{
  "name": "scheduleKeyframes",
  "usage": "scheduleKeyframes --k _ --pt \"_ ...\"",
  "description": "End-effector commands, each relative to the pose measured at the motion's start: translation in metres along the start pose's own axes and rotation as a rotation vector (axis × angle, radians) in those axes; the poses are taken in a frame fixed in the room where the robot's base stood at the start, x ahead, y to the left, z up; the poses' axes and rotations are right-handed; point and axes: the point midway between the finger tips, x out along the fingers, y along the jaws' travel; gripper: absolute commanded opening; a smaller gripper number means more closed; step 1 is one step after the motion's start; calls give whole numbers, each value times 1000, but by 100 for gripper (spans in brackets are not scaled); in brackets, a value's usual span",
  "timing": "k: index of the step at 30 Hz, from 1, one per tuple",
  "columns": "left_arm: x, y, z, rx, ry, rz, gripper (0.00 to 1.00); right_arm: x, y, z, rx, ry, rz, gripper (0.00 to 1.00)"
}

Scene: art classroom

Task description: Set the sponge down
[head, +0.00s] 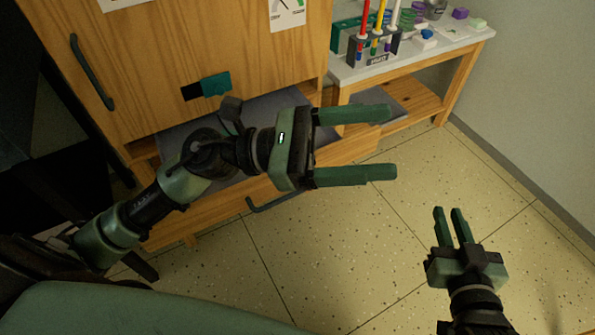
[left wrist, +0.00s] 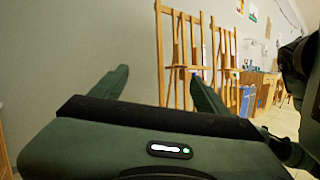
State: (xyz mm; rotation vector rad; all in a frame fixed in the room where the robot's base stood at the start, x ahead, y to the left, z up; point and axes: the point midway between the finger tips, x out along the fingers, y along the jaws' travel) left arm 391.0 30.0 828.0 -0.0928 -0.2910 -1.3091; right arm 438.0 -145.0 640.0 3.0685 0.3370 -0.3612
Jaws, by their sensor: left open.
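My left gripper (head: 392,143) is open, its two green fingers wide apart with nothing between them. It is over the floor in front of the wooden cabinet. In the left wrist view its fingers (left wrist: 160,85) are also apart and empty. My right gripper (head: 448,211) is at the lower right with a narrow gap between its fingers and nothing seen in it. I cannot tell for sure which thing is the sponge.
The wooden cabinet (head: 240,45) has a dark handle (head: 92,72) and a black and teal piece (head: 213,86) on its front. The side table (head: 400,66) also holds a rack of coloured tubes (head: 378,45). The speckled floor (head: 330,250) is clear. Wooden easels (left wrist: 185,60) show in the left wrist view.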

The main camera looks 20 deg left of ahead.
Motion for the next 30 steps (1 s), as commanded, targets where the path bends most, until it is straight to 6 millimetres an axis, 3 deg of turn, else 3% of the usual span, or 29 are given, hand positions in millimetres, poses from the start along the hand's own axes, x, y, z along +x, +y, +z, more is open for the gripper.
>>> scheduleKeyframes --k 1,3,5,7,9,12,16,17,30 --pt "-2 15 17 -313 -169 121 75 0 0 0 0 0 0 20" --pt "-22 48 26 -776 -411 280 75 0 0 0 0 0 0 20" --pt "-48 74 13 -1167 -622 399 75 0 0 0 0 0 0 20" --pt "-80 94 -20 -1589 -868 514 75 0 0 0 0 0 0 20" --pt "-108 97 -62 -1948 -1101 604 75 0 0 0 0 1 0 20" --pt "-132 83 -114 -2320 -1381 693 75 0 0 0 0 1 0 20" --pt "-144 62 -152 -2572 -1600 750 75 0 0 0 0 1 0 20" --pt "-145 60 -156 2572 1609 -748 75 0 0 0 0 1 0 20" --pt "-146 56 -161 2532 1592 -734 75 0 0 0 1 1 -1 20"
